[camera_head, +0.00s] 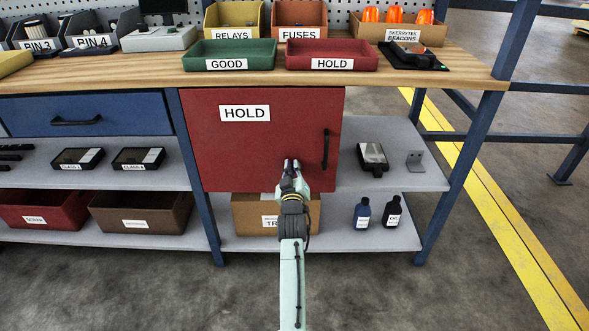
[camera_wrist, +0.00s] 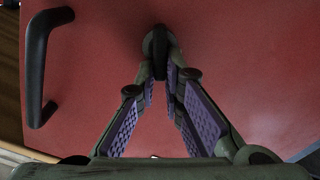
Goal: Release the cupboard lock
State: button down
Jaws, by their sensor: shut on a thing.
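The red cupboard door (camera_head: 240,150) carries a HOLD label and is closed under the workbench. Its black bar handle (camera_head: 326,149) stands upright near the right edge; it also shows at the left of the wrist view (camera_wrist: 38,60). A small black lock piece (camera_wrist: 157,45) sticks out from the door between my fingertips in the wrist view. My gripper (camera_head: 291,164) is at the door's lower right part, left of the handle. Its purple-padded fingers are shut on the black lock piece. In the head view my gripper hides the lock.
A cardboard box (camera_head: 250,215) stands on the shelf below the cupboard, partly behind my arm. Two dark bottles (camera_head: 377,212) stand right of it. Red HOLD (camera_head: 300,53) and green GOOD (camera_head: 215,53) trays sit on the bench above. A blue post (camera_head: 460,150) stands at the right.

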jog(key=shift+a+f+n+p, duration=0.25)
jog(key=shift+n+p, duration=0.45)
jog(key=shift+n, duration=1.35)
jog(key=shift+a+f+n+p, duration=0.1)
jog(key=shift+f+n+p, duration=0.4)
jog(key=shift+n, duration=1.6)
jog(key=shift+a+f+n+p, duration=0.15)
jog(key=shift+n+p, duration=0.75)
jog(key=shift+n, duration=1.15)
jog(key=c, duration=1.7)
grip_release()
jog(key=s, duration=1.2)
